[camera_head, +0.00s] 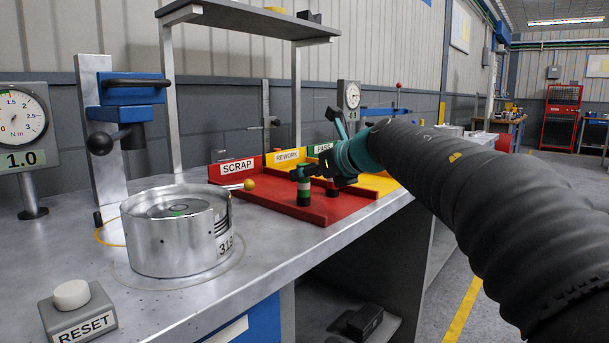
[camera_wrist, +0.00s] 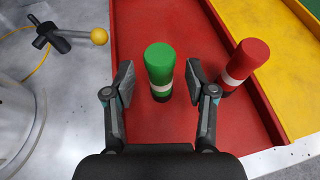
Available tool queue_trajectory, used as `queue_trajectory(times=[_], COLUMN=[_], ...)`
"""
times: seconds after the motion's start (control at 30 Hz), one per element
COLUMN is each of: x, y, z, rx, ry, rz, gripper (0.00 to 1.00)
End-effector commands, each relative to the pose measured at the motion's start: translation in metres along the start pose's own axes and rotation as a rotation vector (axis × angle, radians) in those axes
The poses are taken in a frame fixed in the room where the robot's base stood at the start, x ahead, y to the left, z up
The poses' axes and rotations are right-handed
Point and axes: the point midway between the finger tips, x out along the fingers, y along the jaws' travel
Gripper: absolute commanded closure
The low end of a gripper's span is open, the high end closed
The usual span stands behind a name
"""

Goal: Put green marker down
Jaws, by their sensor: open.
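The green marker (camera_wrist: 160,66) has a white band and a dark lower end. It stands upright in the red tray (camera_wrist: 133,130), between my open fingers and apart from both of them in the wrist view. My gripper (camera_wrist: 162,82) points down over it. In the head view the green marker (camera_head: 303,189) stands in the red SCRAP tray (camera_head: 270,201), with my gripper (camera_head: 322,178) close above and beside it. A red marker (camera_wrist: 245,66) with a white band stands just right of my right finger.
A yellow tray (camera_wrist: 290,50) adjoins the red one, with REWORK and PASS labels behind. A yellow-knobbed lever (camera_wrist: 98,36) reaches toward the red tray's left edge. A metal cylinder (camera_head: 172,240) and a RESET button box (camera_head: 76,312) stand on the bench at left.

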Motion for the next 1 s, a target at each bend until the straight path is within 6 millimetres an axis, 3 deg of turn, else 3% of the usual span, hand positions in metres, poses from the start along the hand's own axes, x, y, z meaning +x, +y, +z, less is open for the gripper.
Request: queue_trajectory(times=[0.3,0.5,1.0], x=[-0.065,-0.091,-0.104], y=[-0.001,0.000,0.002], z=[0.000,0.000,0.005], rx=[0.000,0.000,0.050], ry=[-0.002,-0.001,-0.042], rz=[-0.004,-0.002,-0.011], gripper=[0.44,0.44,0.44])
